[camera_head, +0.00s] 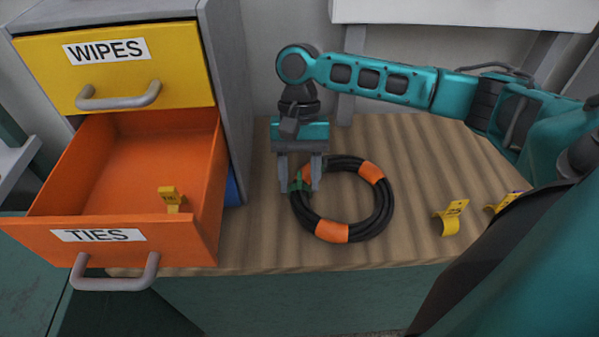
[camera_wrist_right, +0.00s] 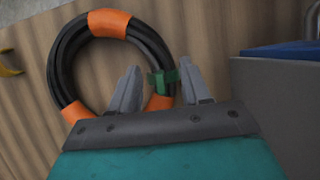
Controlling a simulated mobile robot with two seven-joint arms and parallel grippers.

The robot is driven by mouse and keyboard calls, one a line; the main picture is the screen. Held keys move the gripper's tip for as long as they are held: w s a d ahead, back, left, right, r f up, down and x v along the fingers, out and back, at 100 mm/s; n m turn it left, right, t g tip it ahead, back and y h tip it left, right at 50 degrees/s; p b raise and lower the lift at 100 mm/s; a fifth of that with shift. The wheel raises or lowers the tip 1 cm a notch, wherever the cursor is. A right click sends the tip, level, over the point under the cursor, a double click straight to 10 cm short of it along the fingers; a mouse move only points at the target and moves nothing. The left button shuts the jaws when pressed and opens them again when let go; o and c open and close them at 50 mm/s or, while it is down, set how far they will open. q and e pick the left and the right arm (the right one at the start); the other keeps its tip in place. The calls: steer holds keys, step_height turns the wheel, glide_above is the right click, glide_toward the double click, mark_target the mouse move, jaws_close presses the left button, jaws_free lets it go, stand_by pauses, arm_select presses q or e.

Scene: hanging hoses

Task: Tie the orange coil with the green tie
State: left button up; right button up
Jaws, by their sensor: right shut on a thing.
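The orange coil (camera_head: 383,206) is a ring of black hose with orange bands, lying flat on the wooden top. In the right wrist view the coil (camera_wrist_right: 62,62) fills the upper left. The green tie (camera_head: 298,184) is at the coil's left side, between the fingers of my right gripper (camera_head: 300,183). In the right wrist view the green tie (camera_wrist_right: 163,80) shows between the fingertips, against the hose; whether it closes around the hose is not clear. My right gripper points down and is shut on the tie. My left gripper is not in view.
An open orange drawer labelled TIES (camera_head: 107,236) is at left, holding a yellow tie (camera_head: 171,197). A closed yellow WIPES drawer (camera_head: 120,68) is above it. Yellow ties (camera_head: 450,217) lie on the wooden top at right. A blue thing (camera_head: 232,189) is beside the drawer.

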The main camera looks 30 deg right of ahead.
steer(key=shift+f, duration=0.5)
steer(key=o, duration=1.1)
steer(key=v, duration=1.3)
steer(key=shift+a, duration=0.1)
